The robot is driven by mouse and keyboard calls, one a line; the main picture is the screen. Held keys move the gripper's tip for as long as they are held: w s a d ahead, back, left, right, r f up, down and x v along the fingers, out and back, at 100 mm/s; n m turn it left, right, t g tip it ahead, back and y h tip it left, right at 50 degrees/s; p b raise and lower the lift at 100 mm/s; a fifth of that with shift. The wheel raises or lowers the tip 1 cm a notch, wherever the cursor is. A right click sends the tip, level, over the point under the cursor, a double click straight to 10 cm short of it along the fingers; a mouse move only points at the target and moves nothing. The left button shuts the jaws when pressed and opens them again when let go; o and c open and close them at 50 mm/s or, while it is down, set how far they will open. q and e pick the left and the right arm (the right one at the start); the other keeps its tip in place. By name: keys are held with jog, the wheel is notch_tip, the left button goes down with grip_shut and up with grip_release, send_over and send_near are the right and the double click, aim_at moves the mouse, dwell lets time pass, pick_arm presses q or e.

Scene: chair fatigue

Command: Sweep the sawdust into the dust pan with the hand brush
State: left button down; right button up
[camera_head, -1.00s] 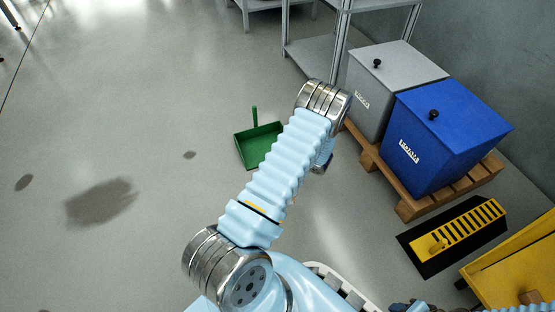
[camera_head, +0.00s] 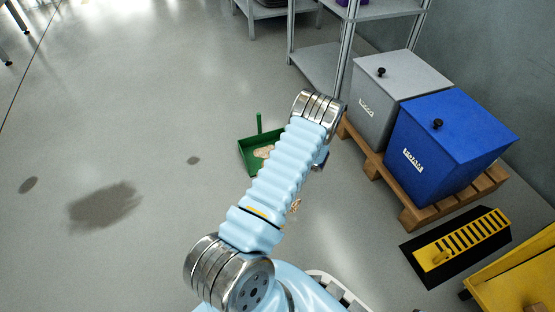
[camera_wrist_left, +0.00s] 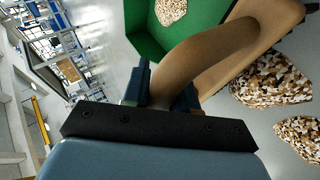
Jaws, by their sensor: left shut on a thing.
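The green dust pan (camera_head: 248,161) lies on the floor, partly behind my left arm, its handle standing up. Sawdust (camera_head: 263,152) lies inside it; this also shows in the left wrist view (camera_wrist_left: 171,11), beside the pan's green wall (camera_wrist_left: 149,47). More sawdust (camera_head: 295,206) is on the floor right of my arm. The left wrist view shows two floor piles, one (camera_wrist_left: 270,82) near the brush and one (camera_wrist_left: 300,137) lower right. My left gripper (camera_wrist_left: 165,88) is shut on the tan handle of the hand brush (camera_wrist_left: 215,50). The bristles are hidden. My right gripper is out of view.
A grey bin (camera_head: 380,110) and a blue bin (camera_head: 450,140) stand on a wooden pallet (camera_head: 418,215) at the right. A yellow slotted piece (camera_head: 465,240) lies on a black mat. A metal shelf (camera_head: 315,70) stands behind. Floor at the left is open, with dark stains.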

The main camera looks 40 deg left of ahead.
pick_arm(q)
jog(key=shift+w+a, duration=0.2)
jog(key=shift+a, duration=0.35)
notch_tip(320, 180, up, 7)
jog(key=p, duration=0.4)
dwell(0.6)
